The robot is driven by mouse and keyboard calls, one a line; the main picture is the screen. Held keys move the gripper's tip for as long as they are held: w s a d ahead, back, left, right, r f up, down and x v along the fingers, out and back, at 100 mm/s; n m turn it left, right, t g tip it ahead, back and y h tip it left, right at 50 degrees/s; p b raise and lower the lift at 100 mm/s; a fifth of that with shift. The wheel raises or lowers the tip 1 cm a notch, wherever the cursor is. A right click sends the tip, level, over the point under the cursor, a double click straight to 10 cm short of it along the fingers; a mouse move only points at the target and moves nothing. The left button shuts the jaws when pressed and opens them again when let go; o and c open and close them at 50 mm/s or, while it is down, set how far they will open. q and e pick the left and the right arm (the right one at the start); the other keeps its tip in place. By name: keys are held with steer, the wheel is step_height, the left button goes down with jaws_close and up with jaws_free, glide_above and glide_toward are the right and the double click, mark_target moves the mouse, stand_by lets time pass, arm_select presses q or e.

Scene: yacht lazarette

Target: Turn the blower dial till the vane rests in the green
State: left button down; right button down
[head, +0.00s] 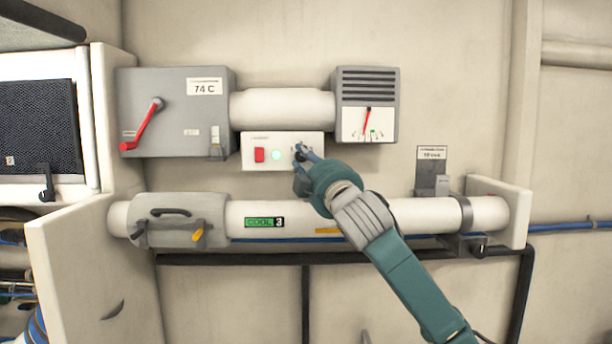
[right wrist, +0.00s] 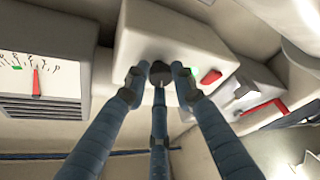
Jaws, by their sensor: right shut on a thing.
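The blower dial is a small dark knob (right wrist: 160,71) on the front of a white control box (head: 262,165), which also carries a red switch (head: 259,155) and a lit pale green lamp (head: 277,155). My right gripper (head: 303,154) is shut on the dial; in the right wrist view its blue fingers (right wrist: 158,76) close around the knob. In the head view the fingers partly hide it. The gauge (head: 352,126) sits on the vented grey unit at upper right. Its red vane (head: 367,121) hangs to the left of the green patch, outside it. My left gripper is not in view.
A grey box with a red lever (head: 142,125) and a "74 C" label stands at left, joined to the vented unit by a white duct (head: 283,108). Below runs a white pipe (head: 280,216) marked "COOL 3", close under my right arm.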

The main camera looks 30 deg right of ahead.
steer(key=m+h+b, duration=0.1)
steer(key=m, duration=0.1)
steer(key=m+h+b, duration=0.1)
steer(key=m+b, duration=0.1)
steer(key=shift+w+a+f+m, duration=0.2)
steer(key=shift+f+m, duration=0.1)
steer(key=shift+f, duration=0.1)
steer(key=shift+m, duration=0.3)
steer(key=shift+r, duration=0.1)
steer(key=c, duration=1.5)
jaws_free()
steer(key=shift+o, duration=0.2)
steer(key=shift+r, duration=0.1)
steer(key=shift+s, duration=0.15)
